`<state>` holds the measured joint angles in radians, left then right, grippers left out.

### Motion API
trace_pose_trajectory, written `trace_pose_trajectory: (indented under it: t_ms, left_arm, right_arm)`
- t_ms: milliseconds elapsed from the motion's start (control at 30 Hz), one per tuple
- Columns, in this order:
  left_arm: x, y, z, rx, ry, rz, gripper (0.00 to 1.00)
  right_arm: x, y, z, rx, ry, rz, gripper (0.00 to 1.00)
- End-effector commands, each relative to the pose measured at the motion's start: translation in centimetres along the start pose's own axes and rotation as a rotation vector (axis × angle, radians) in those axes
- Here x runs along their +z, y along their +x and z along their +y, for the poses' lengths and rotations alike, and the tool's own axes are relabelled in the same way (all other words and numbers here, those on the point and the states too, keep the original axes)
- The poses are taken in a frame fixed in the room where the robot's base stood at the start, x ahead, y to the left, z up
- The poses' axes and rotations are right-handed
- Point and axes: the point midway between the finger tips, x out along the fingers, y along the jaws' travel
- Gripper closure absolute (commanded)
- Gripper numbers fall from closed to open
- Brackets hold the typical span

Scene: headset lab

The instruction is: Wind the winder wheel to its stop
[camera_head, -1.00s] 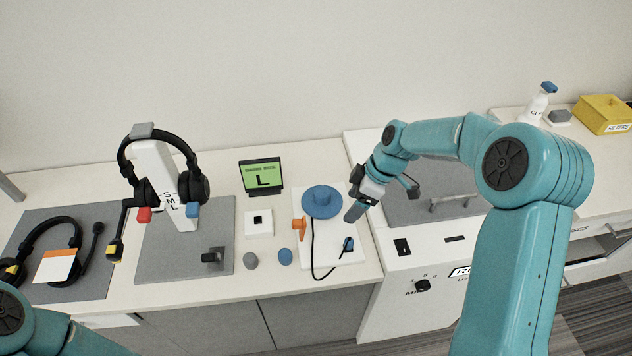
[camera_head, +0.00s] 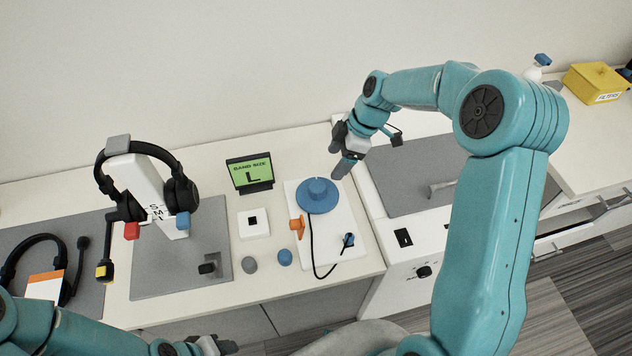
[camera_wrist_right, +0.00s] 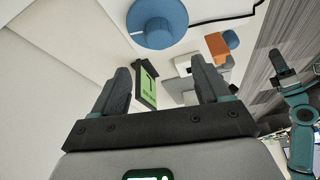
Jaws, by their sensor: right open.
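The blue winder wheel (camera_head: 320,204) has a raised round hub and sits on a white base plate (camera_head: 343,225) with an orange piece (camera_head: 297,226) and a black cable. It also shows at the top of the right wrist view (camera_wrist_right: 158,36). My right gripper (camera_head: 343,170) is open and empty, above and just behind the wheel to its right, apart from it. In the right wrist view my gripper's fingers (camera_wrist_right: 160,78) stand wide apart with nothing between them. My left gripper (camera_head: 218,346) is at the bottom edge, partly cut off; its jaws are unclear.
A small green screen reading L (camera_head: 250,174) stands left of the wheel. A headset (camera_head: 180,190) hangs on a white stand further left. Grey (camera_head: 249,265) and blue (camera_head: 285,257) knobs lie near the counter's front. A white unit with a grey top (camera_head: 410,180) adjoins on the right.

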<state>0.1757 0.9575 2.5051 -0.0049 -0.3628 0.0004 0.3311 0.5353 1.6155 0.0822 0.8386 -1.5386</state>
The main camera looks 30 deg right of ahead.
Motion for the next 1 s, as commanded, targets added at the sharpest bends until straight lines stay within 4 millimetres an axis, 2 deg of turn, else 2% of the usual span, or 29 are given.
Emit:
trace_pose_trajectory:
  t_ms: [300,500,700,933,967,1000]
  left_arm:
    - [0.0,-1.9,0.7,0.000,0.000,0.001,0.51]
    - [0.0,-2.6,0.9,0.000,0.000,0.000,0.51]
    - [0.0,-2.8,1.0,0.000,0.000,0.001,0.51]
    - [0.0,-2.7,1.0,0.000,0.000,0.001,0.51]
    - [0.0,-2.7,1.0,0.000,0.000,0.001,0.51]
    - [0.0,-2.7,1.0,0.000,0.000,0.000,0.51]
  right_arm:
    - [-0.2,7.6,-0.3,-0.007,0.001,-0.001,0.25]
    - [-0.3,11.0,0.0,-0.003,-0.001,0.000,0.25]
    - [-0.3,12.5,0.1,-0.001,-0.001,-0.001,0.25]
    - [-0.2,12.6,0.2,0.000,-0.001,0.000,0.25]
    - [-0.2,12.6,0.2,0.000,-0.001,0.000,0.28]
    - [-0.2,12.6,0.2,0.000,-0.001,0.000,0.41]
